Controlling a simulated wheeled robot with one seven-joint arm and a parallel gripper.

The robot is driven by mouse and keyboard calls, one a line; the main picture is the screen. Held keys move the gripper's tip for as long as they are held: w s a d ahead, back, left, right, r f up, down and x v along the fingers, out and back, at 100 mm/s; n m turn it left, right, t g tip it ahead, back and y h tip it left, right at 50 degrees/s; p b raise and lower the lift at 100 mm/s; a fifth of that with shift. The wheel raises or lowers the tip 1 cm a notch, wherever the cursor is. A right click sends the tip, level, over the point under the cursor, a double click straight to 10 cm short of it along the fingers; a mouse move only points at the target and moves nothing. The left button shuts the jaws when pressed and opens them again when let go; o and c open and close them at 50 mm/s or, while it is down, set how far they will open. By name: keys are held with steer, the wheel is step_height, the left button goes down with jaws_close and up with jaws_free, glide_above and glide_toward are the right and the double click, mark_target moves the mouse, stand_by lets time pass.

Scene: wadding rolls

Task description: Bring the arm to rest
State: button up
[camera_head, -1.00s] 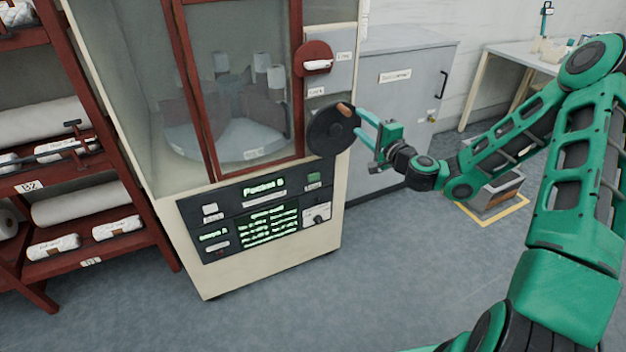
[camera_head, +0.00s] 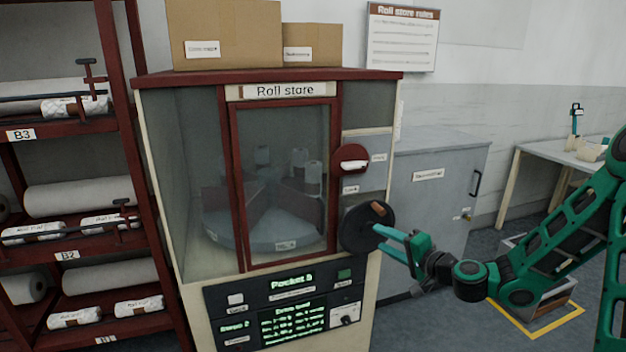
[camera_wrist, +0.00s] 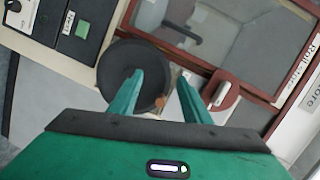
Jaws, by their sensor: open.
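My gripper (camera_head: 396,238) is open in the head view, at the right front of the roll store cabinet, with my green arm reaching in from the right. Its fingers are close to the black round handwheel (camera_head: 357,232), which has a brown knob (camera_head: 379,208). In the wrist view the two fingers of my gripper (camera_wrist: 168,92) stand apart with nothing held between them. The handwheel (camera_wrist: 118,72) lies behind the left finger there. Whether a finger touches the wheel, I cannot tell.
The roll store (camera_head: 190,285) has a closed glass door, a red round plate with a white handle (camera_head: 354,166), and a lit panel (camera_head: 292,309). A red rack (camera_head: 125,130) stands left. A grey cabinet (camera_head: 430,215) stands behind my gripper. A crate (camera_head: 540,300) sits on a yellow-marked floor area.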

steer(key=s+d+f+n+g+h, duration=0.2)
steer(key=s+d+n+g, duration=0.15)
steer(key=s, duration=0.35)
steer(key=s+d+f+n+g+h, duration=0.25)
steer(key=s+n+g, duration=0.2)
steer(key=s, duration=0.35)
steer(key=s+d+r+m+g+h, duration=0.1)
steer(key=s+d+r+m+g, duration=0.1)
steer(key=s, duration=0.7)
steer(key=s+d+r+m+g+h, duration=0.1)
steer(key=s+d+r+g, duration=0.1)
steer(key=s+d+r, duration=0.2)
steer(key=s+d+r+m+g+h, duration=0.1)
steer(key=s+d+r, duration=0.3)
steer(key=s, duration=1.2)
steer(key=d+m+g, duration=0.1)
steer(key=d, duration=0.2)
steer(key=shift+s+d+m+h, duration=0.15)
steer(key=shift+d+m+h, duration=0.15)
steer(key=shift+d+h, duration=0.05)
steer(key=shift+w+f, duration=0.3)
steer(key=shift+w, duration=0.35)
